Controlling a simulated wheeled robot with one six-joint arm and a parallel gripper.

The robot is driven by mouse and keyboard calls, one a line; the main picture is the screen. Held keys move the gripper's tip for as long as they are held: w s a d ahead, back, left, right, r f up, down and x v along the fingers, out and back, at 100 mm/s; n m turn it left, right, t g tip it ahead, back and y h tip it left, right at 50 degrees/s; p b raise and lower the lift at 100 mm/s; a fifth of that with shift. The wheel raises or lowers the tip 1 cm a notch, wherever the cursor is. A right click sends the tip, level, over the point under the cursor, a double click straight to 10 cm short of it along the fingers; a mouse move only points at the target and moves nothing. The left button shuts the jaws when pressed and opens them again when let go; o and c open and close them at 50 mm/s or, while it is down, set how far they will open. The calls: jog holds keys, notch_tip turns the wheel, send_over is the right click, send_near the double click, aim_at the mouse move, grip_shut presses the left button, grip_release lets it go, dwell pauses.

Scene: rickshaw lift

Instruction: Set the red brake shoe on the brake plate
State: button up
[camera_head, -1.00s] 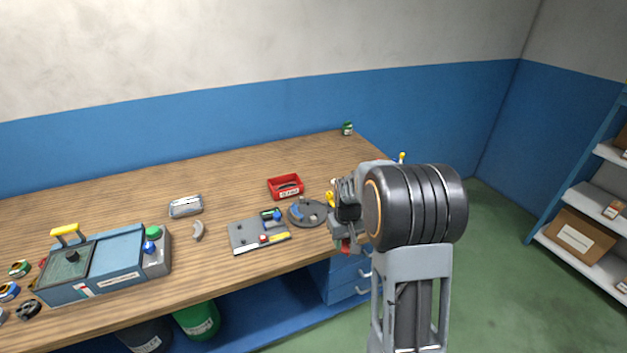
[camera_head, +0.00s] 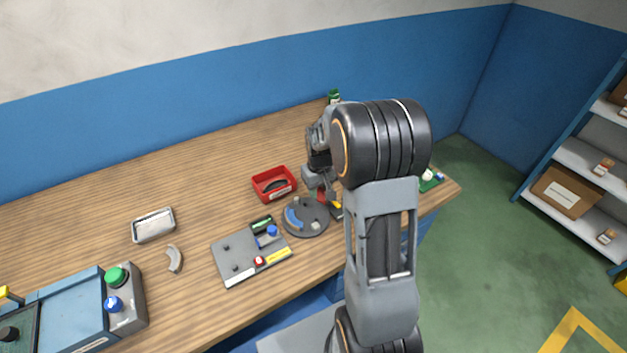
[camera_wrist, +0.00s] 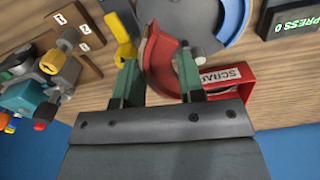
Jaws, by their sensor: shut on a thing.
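My gripper (camera_wrist: 157,75) is shut on the red brake shoe (camera_wrist: 162,52), a curved red piece between its green fingertips in the wrist view. In the head view a small part of the red brake shoe (camera_head: 321,196) shows below my gripper (camera_head: 320,188), by the back right rim of the brake plate. The brake plate (camera_head: 318,226) is a round grey disc on the bench, with a blue shoe (camera_head: 292,214) on its left side. The brake plate (camera_wrist: 190,18) also shows beyond the fingers in the wrist view. I cannot tell whether the red shoe touches it.
A red scrap bin (camera_head: 262,193) stands close behind the plate. A grey fixture board (camera_head: 235,262) lies to its left, and a yellow item (camera_head: 337,211) at its right. A loose grey shoe (camera_head: 174,259) and metal tray (camera_head: 153,225) lie farther left. The bench's back middle is clear.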

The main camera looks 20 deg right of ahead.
aim_at(319, 210)
jog(key=shift+a+f+b, duration=0.15)
jog(key=shift+f+b, duration=0.7)
jog(key=shift+f, duration=0.25)
jog(key=shift+f+b, duration=1.5)
jog(key=shift+f, duration=0.6)
jog(key=shift+f, duration=0.4)
jog(key=o, duration=1.1)
jog(key=shift+d, duration=0.2)
jog(key=c, duration=0.4)
jog(key=shift+o, duration=0.5)
jog(key=shift+a, duration=0.1)
